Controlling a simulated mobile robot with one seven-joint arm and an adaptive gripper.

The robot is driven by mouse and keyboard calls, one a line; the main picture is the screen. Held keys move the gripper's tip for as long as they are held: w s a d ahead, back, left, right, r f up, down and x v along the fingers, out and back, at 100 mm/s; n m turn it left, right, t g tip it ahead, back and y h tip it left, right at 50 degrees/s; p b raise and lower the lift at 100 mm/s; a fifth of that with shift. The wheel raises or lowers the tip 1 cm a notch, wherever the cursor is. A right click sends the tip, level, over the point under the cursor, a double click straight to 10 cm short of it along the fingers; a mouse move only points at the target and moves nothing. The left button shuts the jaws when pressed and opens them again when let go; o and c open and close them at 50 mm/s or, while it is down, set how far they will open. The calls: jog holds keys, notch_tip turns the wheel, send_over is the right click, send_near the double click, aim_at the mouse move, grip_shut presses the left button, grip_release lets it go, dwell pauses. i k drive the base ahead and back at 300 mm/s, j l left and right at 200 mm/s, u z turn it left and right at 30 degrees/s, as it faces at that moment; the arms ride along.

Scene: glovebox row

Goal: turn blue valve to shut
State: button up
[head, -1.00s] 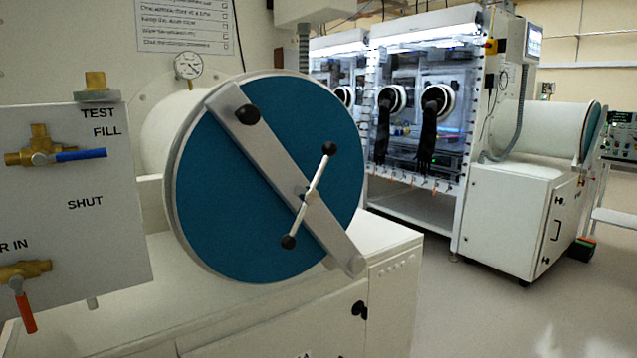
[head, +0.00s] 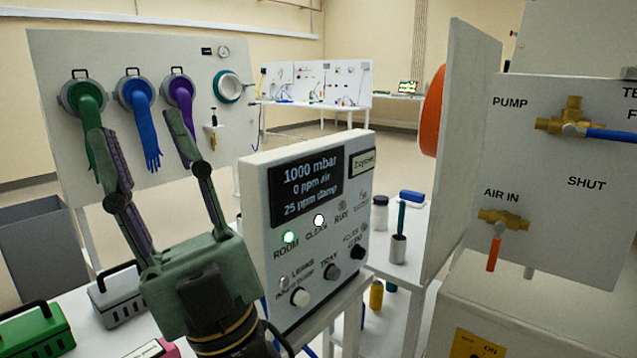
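The blue valve (head: 608,134) is on the white panel (head: 545,230) at the right of the head view. Its blue lever lies roughly level, pointing right from a brass body (head: 567,118), and its tip is cut off by the frame edge. PUMP is lettered to its left, SHUT below it, and a partly cut label above right. My gripper (head: 145,152) is at the left, fingers up and spread wide, empty. It is well left of the valve, with the display box and the panel's side between them.
A display box (head: 310,185) reading 1000 mbar stands right beside my gripper. A red-handled valve (head: 494,252) sits below the blue one, its handle down. An orange disc (head: 434,110) and upright white plate (head: 462,140) stand left of the panel. Gloves hang on a board (head: 110,50) behind.

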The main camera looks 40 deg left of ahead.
aim_at(568, 130)
jog(key=l+u, duration=0.35)
jog(key=u, duration=0.15)
jog(key=l+u, duration=0.35)
jog(key=u, duration=0.15)
jog(key=k+l+u, duration=0.15)
jog(key=l+u, duration=0.15)
jog(key=u, duration=0.2)
